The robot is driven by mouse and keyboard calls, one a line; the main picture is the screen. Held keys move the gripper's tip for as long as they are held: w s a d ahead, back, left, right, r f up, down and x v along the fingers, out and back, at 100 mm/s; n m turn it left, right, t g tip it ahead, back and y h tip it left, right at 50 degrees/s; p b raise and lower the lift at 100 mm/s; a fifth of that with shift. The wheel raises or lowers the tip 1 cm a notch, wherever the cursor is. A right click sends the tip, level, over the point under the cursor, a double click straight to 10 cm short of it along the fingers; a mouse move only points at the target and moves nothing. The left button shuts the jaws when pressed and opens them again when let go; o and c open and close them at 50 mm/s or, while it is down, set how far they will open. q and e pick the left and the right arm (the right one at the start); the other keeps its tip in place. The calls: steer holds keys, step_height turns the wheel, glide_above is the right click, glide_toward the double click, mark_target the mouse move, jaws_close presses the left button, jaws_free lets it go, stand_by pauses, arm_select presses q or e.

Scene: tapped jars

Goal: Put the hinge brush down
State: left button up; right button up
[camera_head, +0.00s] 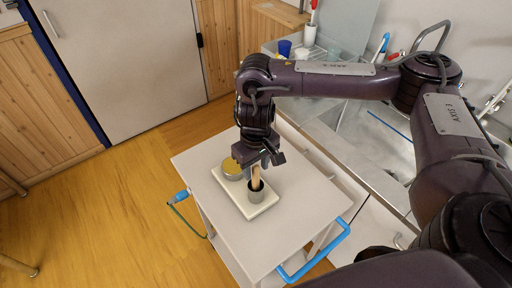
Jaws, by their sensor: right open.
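The hinge brush shows as a light wooden handle (256,174) standing upright in a small dark grey cup (256,195). The cup is on a cream tray (262,210) on the white cart top. My right gripper (264,160) points down over the cup, its fingers open around or just beside the top of the handle. I cannot tell whether they touch it. The brush's lower end is hidden in the cup. A round jar with a yellow top (233,169) stands on the tray, left of the cup. My left gripper is not in view.
The white cart top (290,232) is clear around the tray. A blue cart handle (322,256) is at the front right. A blue fitting with a green cord (181,196) is at the left corner. A sink counter holding a blue cup (285,48) is behind.

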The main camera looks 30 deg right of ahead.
step_height(320, 180, up, 10)
steer(key=shift+p, duration=0.8)
